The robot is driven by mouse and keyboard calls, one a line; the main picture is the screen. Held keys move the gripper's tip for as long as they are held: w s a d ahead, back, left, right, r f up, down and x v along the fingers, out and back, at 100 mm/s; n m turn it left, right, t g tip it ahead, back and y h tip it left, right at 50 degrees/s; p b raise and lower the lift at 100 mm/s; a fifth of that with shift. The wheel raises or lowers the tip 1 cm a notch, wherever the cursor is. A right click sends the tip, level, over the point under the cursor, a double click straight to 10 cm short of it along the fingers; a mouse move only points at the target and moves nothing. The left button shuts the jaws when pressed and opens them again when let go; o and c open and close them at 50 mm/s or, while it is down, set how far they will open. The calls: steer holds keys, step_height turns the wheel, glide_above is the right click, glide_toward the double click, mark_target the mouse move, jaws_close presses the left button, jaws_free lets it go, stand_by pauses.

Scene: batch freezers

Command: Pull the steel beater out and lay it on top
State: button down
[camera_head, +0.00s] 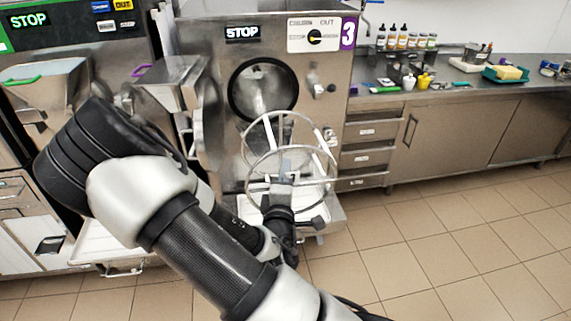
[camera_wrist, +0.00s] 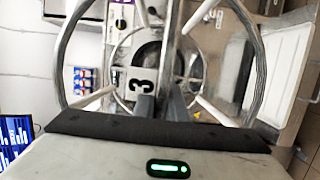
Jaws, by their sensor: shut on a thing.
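The steel beater (camera_head: 325,146) is an open frame of round hoops with white bars. It is held in the air in front of batch freezer 3 (camera_head: 335,110), below and right of its round opening (camera_head: 262,88). My gripper (camera_head: 284,180) is shut on the beater near its lower end. In the wrist view, the hoops of the beater (camera_wrist: 258,62) spread around my gripper (camera_wrist: 160,88), and the exact contact is hard to see. The machine's round door (camera_head: 207,120) stands open to the left. The freezer's top is mostly out of view.
A steel counter (camera_head: 450,96) at the right carries bottles (camera_head: 403,37), a yellow cup (camera_head: 424,81) and a teal tray (camera_head: 506,75). Another machine (camera_head: 75,60) stands close at the left. The tiled floor (camera_head: 440,250) at the right is clear.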

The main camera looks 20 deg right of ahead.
steer(key=shift+s+r+p, duration=0.2)
steer(key=shift+s+p, duration=0.35)
steer(key=shift+p, duration=0.85)
steer(key=shift+s+p, duration=0.35)
steer(key=shift+p, duration=0.4)
steer(key=shift+a+f, duration=0.15)
steer(key=shift+f, duration=0.05)
